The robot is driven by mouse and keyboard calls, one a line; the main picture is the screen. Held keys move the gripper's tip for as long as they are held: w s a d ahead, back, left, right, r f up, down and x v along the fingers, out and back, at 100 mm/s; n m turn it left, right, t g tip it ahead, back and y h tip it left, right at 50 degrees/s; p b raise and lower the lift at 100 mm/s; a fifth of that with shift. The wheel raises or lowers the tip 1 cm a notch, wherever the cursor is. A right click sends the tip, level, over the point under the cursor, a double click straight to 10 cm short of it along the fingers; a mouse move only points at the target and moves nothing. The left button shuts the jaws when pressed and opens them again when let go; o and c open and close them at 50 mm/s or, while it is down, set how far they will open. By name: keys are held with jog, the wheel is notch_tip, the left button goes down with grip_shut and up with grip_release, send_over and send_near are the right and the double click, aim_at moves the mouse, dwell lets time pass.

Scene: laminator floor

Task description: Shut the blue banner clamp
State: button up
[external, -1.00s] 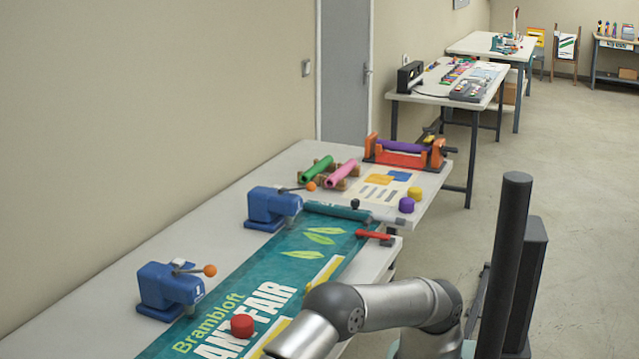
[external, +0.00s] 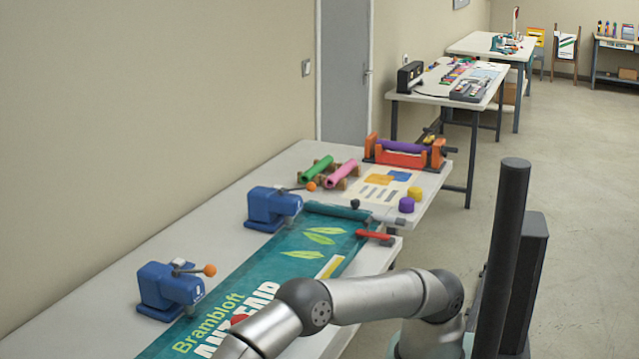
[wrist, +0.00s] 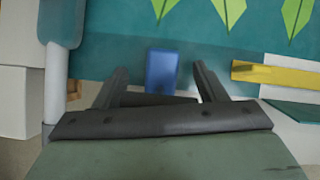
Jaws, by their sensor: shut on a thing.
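A blue upright piece (wrist: 162,72), which looks like the lever of the blue banner clamp, stands at the banner's edge in the wrist view. My gripper (wrist: 161,75) has it between its two dark fingers and is shut on it; the exact contact is hard to see. The teal banner (external: 290,262) lies flat along the table, and shows in the wrist view (wrist: 110,38). My gripper and this clamp do not show in the external view, where my arm reaches out of the bottom edge.
A red clamp (external: 375,236) sits on the table's right edge and a yellow bar (wrist: 270,73) lies right of my gripper. Two blue devices with orange knobs (external: 168,288) (external: 270,206) stand left of the banner. A teal roller (external: 338,211) crosses its far end.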

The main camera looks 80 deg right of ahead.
jog(key=shift+s+f, duration=0.4)
jog(key=shift+f, duration=0.35)
jog(key=o, duration=1.3)
jog(key=shift+c, duration=0.2)
jog(key=shift+o, duration=0.3)
jog(key=shift+w+r, duration=0.15)
jog(key=shift+r, duration=0.1)
jog(key=shift+s+r, duration=0.2)
jog(key=shift+r, duration=0.2)
jog(key=b+v, duration=0.2)
jog(key=v, duration=1.4)
jog(key=shift+r+b, duration=0.25)
jog(key=shift+b, duration=0.1)
jog(key=shift+a, duration=0.1)
